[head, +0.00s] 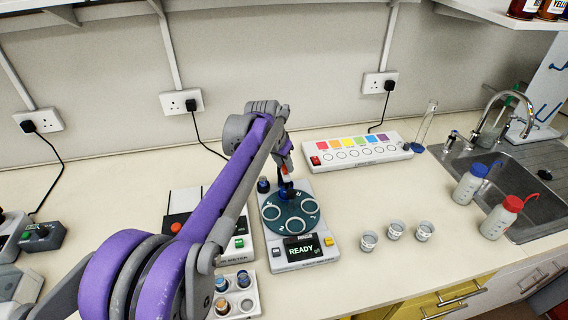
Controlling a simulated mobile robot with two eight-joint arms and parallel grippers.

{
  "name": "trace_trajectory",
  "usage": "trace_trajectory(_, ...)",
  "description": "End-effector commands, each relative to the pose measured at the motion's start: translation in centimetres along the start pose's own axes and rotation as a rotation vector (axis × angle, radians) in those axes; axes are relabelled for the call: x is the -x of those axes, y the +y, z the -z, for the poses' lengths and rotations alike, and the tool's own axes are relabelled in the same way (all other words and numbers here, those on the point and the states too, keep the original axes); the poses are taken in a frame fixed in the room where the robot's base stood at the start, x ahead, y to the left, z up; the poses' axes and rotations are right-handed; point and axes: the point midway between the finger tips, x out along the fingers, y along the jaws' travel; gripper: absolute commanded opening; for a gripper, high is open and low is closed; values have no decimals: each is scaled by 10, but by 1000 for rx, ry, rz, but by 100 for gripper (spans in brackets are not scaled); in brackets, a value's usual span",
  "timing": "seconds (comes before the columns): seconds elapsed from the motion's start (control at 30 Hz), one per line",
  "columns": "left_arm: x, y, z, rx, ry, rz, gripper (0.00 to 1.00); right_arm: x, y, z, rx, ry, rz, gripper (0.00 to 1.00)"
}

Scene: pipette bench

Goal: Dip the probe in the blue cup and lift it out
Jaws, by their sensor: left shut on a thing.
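My left arm reaches in from the lower left, and its gripper (285,168) is over the back of a round dark turntable (285,228) on a white device. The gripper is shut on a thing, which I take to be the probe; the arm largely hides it. A small blue thing (287,190), perhaps the blue cup, shows right below the gripper at the turntable's back edge. I cannot tell whether the probe is inside it or only above it. The device's display (301,249) reads READY. My right gripper is not in view.
A white rack (249,303) with several small coloured vials is at the front, partly behind my arm. Several small clear cups (396,230) stand right of the device. A strip with coloured squares (356,150) is at the back. Two wash bottles (469,184) stand by the sink (535,162).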

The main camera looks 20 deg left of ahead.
Motion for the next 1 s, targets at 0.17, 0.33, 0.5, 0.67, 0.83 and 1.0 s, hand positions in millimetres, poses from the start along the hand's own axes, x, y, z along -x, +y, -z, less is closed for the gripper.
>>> trace_trajectory(0.17,0,0,0,0,0,0,0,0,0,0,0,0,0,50)
trace_trajectory(0.33,0,0,0,0,0,0,0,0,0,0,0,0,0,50)
trace_trajectory(0.5,0,0,0,0,0,0,0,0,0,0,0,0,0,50)
trace_trajectory(0.67,0,0,0,0,0,0,0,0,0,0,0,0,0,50)
trace_trajectory(0.83,0,0,0,0,0,0,0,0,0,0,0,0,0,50)
trace_trajectory(1.0,18,0,8,0,2,0,0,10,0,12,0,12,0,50)
